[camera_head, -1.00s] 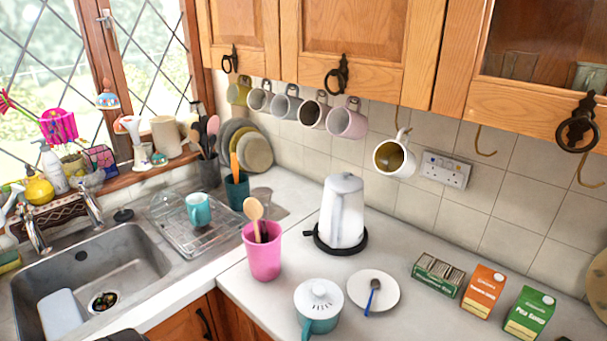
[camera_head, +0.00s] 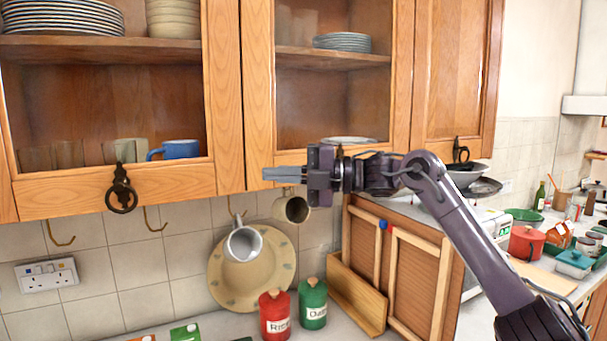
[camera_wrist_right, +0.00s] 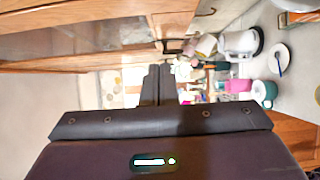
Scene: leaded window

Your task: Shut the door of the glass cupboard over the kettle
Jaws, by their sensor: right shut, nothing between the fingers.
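A glass cupboard door (camera_head: 165,185) with a wooden frame and a black ring handle (camera_head: 121,195) fills the left of the head view. It looks about flush, though I cannot tell for sure. A second glass cupboard door (camera_head: 230,95) edge lies to its right. The white kettle (camera_wrist_right: 240,43) shows only in the wrist view, at upper right. My right gripper (camera_head: 266,174) is shut and empty, in front of the second cupboard's lower rail and right of the ring handle. In the wrist view its fingers (camera_wrist_right: 155,85) lie together. My left gripper is not in view.
Mugs (camera_head: 243,243) hang on hooks below the cupboards. Red (camera_head: 274,315) and green (camera_head: 313,303) canisters and a round plate (camera_head: 240,285) stand on the counter. A wall socket (camera_head: 47,275) is at lower left. Plates and a blue mug (camera_head: 180,149) sit behind the glass.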

